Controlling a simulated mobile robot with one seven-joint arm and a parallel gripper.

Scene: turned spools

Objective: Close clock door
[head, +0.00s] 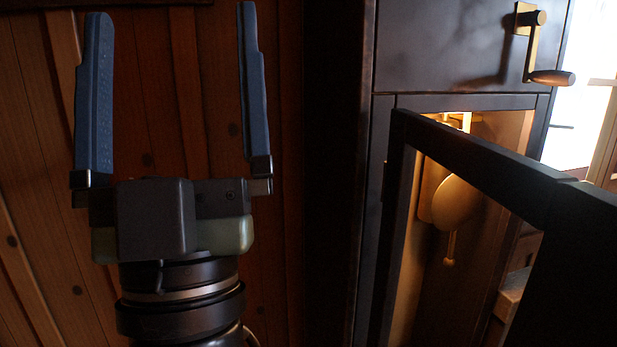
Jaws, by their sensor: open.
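The clock is a tall dark wooden case (430,48) at the right of the head view. Its door (470,155), a dark frame, stands open and swings out toward me, its near part running off the lower right edge. Through the frame I see the lit inside of the case with a brass pendulum (455,203). My gripper (172,25) is at the left, pointing up, with two blue fingers spread wide and nothing between them. It is apart from the clock and its door, to their left.
A brass crank with a wooden handle (551,77) juts from the upper case. A plank wall (200,90) stands behind my gripper. A bright window (585,110) is at the far right. A dark gap lies between my gripper and the clock.

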